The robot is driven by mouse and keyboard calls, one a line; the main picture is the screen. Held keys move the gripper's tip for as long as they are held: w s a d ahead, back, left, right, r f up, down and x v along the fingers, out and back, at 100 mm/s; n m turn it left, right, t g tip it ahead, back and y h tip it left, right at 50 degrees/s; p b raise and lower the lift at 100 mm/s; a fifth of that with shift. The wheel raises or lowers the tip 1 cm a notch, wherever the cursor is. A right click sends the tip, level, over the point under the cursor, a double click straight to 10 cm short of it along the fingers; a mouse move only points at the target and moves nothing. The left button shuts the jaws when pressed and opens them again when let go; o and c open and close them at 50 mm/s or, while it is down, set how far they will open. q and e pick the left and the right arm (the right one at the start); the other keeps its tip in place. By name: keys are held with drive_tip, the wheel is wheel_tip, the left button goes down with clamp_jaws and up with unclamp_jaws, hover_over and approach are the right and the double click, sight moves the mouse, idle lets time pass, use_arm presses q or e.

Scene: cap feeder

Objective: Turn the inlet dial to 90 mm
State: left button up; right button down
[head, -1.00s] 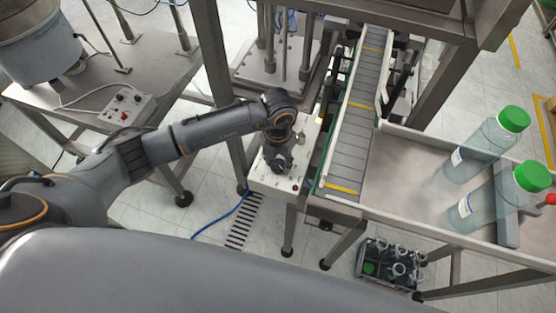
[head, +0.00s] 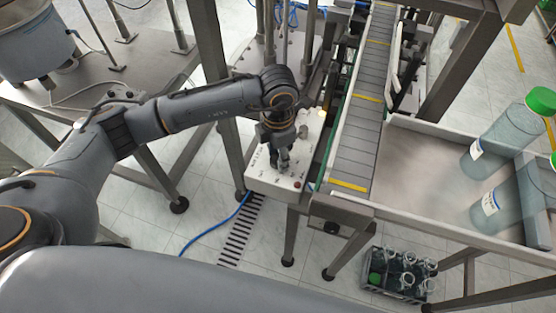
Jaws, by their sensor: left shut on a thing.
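My left gripper (head: 279,158) points down over the white control panel (head: 262,181) beside the conveyor. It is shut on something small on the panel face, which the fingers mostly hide. By its place on the panel this looks like a dial, but I cannot read its marking or setting. Small dark marks and a red button (head: 297,184) show on the panel near the gripper. My right gripper is not in this view.
The conveyor (head: 358,125) with yellow stripes runs just right of the panel. A steel tray table (head: 405,185) holds large bottles with green caps (head: 541,101). A crate of small bottles (head: 399,273) stands on the floor. A steel post (head: 212,80) rises left of the panel.

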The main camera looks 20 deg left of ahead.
use_arm(q)
drive_tip(key=shift+m+b, duration=0.4)
drive_tip(key=o, duration=1.1)
drive_tip(key=shift+o, duration=0.2)
drive_tip(key=shift+r, duration=0.15)
wheel_tip(320, 180, up, 12)
drive_tip(key=shift+f, duration=0.2)
